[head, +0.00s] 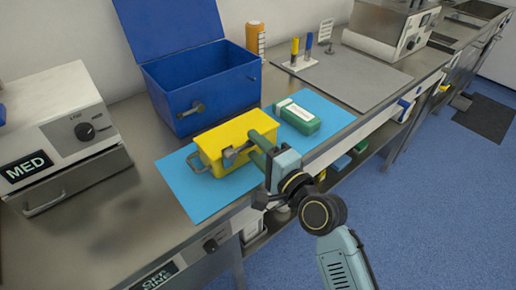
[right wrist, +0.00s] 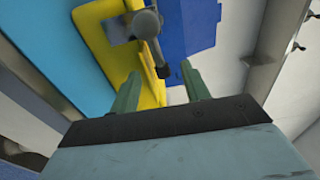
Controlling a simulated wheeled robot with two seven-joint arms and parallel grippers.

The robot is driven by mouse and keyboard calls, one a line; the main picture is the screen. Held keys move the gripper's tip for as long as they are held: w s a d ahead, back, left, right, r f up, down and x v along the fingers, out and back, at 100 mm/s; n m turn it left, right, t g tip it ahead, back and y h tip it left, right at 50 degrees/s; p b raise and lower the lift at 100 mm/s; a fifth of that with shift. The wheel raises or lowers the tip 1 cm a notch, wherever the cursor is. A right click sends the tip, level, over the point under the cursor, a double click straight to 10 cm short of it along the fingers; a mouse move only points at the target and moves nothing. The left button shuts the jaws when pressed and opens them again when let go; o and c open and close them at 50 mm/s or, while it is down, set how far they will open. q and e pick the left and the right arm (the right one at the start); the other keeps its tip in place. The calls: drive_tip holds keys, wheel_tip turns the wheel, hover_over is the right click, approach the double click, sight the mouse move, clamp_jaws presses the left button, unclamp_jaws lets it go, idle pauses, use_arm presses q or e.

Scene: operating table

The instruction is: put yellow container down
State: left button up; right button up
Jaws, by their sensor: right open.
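The yellow container (head: 236,140) rests on the blue mat (head: 188,195) on the steel counter, in front of the open blue box. It has a grey handle at its left end and a grey latch on its near side. My right gripper (head: 252,147) is at the near side of the container, by the latch. In the right wrist view, the open fingers (right wrist: 160,90) have the latch's grey rod (right wrist: 146,24) and the container's yellow edge (right wrist: 118,55) beyond and partly between them. I cannot tell whether they touch. My left gripper is not in view.
The open blue box (head: 205,88) stands behind the container. A green-and-white box (head: 298,117) lies on the mat to its right. A white device labelled MED (head: 60,120) stands at left. A grey board (head: 345,77) at right is largely bare.

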drive_tip(key=v, duration=1.2)
wheel_tip(320, 180, down, 18)
drive_tip(key=w+d+n+g+h, duration=0.1)
drive_tip(key=d+n+g+h, duration=0.1)
drive_tip(key=d+g+h, duration=0.1)
drive_tip(key=s+d+f+n+g+h, duration=0.2)
drive_tip(key=s+d+f, duration=0.15)
drive_tip(key=f, duration=0.65)
drive_tip(key=s+d+f+n+g+h, duration=0.2)
drive_tip(key=s+f, duration=0.2)
drive_tip(key=f, duration=0.5)
drive_tip(key=s+d+f+n+g+h, duration=0.1)
drive_tip(key=s+d+f+n+g, duration=0.1)
drive_tip(key=s+f, duration=0.4)
drive_tip(key=s+d+f+n+g+h, duration=0.1)
drive_tip(key=s+f, duration=0.5)
drive_tip(key=s, duration=0.6)
drive_tip(key=s+d+f+n+g+h, duration=0.1)
drive_tip(key=s+d+f+n+g, duration=0.3)
drive_tip(key=s, duration=0.5)
wheel_tip(320, 180, down, 2)
drive_tip(key=shift+d+f+n, duration=0.2)
drive_tip(key=shift+d+n, duration=0.3)
drive_tip(key=shift+d, duration=0.65)
drive_tip(key=shift+s, duration=0.1)
